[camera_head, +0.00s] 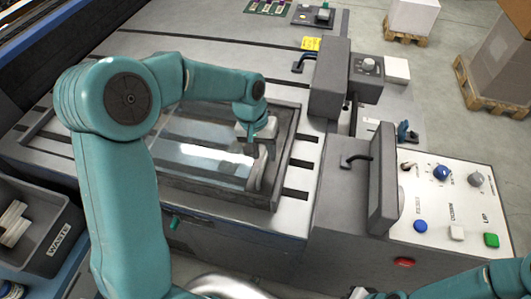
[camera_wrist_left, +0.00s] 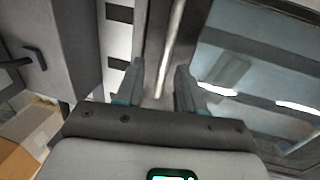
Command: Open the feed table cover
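The feed table cover (camera_head: 205,157) is a clear panel in a dark grey frame, lying flat and shut on the machine's table. A light bar handle (camera_head: 258,172) runs along its right side. My left gripper (camera_head: 258,147) is over this handle, pointing down. In the left wrist view the cover's clear panel (camera_wrist_left: 255,65) is on the right. The metal bar (camera_wrist_left: 172,50) runs up between the two spread fingers of the left gripper (camera_wrist_left: 160,88), with gaps beside it. My right gripper (camera_head: 372,293) is partly in view at the bottom edge; its fingers are unclear.
A control panel (camera_head: 449,205) with knobs and coloured buttons is at the right. A grey upright block (camera_head: 383,190) with a black handle stands beside the cover. A grey waste bin (camera_head: 45,235) is at lower left. Boxes on pallets (camera_head: 498,85) stand at upper right.

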